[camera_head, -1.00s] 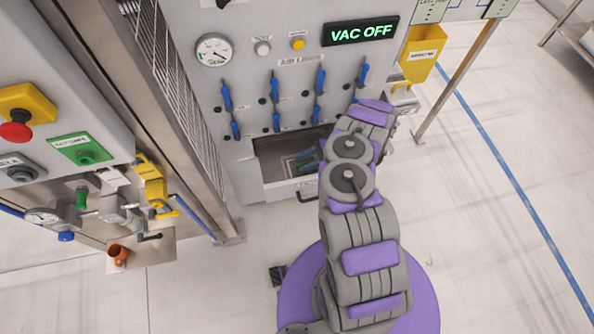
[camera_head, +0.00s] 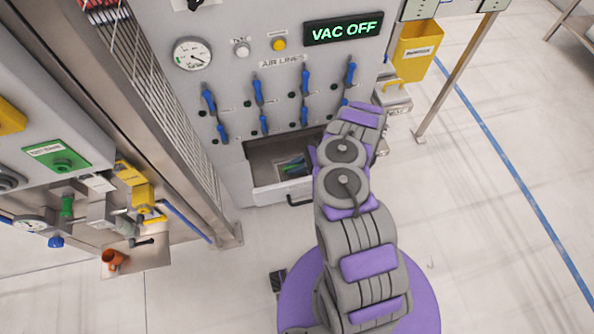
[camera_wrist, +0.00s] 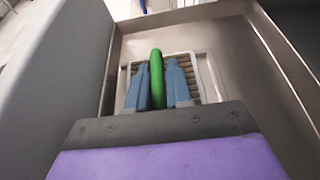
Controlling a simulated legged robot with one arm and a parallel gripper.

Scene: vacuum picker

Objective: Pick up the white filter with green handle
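The white filter (camera_wrist: 203,72) has a ribbed, tan-looking face inside a white frame. It shows in the wrist view inside the metal drawer. Its green handle (camera_wrist: 156,72) runs lengthwise over the middle of it. My gripper (camera_wrist: 158,80) has one blue-grey finger on each side of the handle, both very close to it. Whether both fingers press on the handle cannot be told. The finger bases and part of the filter are hidden by my wrist plate. In the head view, the green handle (camera_head: 297,169) is small in the drawer, and my arm covers the drawer's right part.
The open drawer (camera_head: 268,190) in the grey cabinet has walls close around my gripper; one metal wall (camera_wrist: 242,70) stands at its right. Blue air-line valves (camera_head: 259,92) hang above the drawer. A steel frame (camera_head: 190,150) stands at the left. The floor at right is open.

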